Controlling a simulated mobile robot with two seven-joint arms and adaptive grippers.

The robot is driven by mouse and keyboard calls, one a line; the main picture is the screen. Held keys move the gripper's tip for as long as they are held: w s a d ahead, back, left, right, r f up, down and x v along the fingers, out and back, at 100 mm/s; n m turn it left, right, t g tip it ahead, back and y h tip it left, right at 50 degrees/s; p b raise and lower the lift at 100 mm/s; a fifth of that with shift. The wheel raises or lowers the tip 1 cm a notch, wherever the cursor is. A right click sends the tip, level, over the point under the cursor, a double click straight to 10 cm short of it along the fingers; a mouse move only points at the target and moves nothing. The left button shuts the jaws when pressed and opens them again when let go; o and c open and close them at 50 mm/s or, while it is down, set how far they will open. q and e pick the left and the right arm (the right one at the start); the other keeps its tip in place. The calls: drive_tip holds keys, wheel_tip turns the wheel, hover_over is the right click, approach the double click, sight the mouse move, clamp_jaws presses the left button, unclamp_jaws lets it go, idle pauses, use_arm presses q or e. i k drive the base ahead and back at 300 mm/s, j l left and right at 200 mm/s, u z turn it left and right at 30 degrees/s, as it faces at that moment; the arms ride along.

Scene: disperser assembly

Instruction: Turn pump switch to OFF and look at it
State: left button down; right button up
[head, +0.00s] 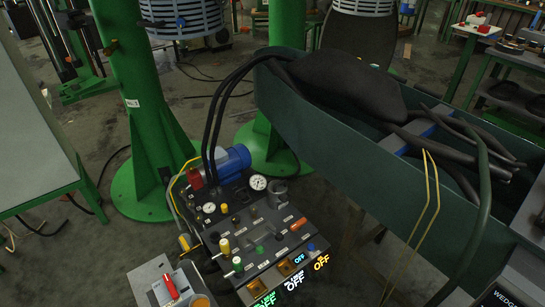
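The pump unit (262,222) stands on the floor at the lower middle of the head view. It has a blue motor (232,163), round gauges (258,183) and a dark sloping control panel with several small levers and knobs. Along the panel's front edge, glowing labels read OFF: a green one (264,300), a white one (293,281), a small blue one (299,259) and an orange one (321,262). The small print above the OFF words is too small to read, so I cannot tell which marks the pump switch. Neither gripper is in view.
A long green trough (330,130) holding dark hoses fills the right. A green pillar (145,110) stands behind the unit at left. A grey box with a red handle (170,286) is at the bottom left. A thin yellow bent rod (430,200) crosses before the trough.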

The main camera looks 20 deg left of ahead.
sight(172, 288)
drive_tip(key=u, duration=1.65)
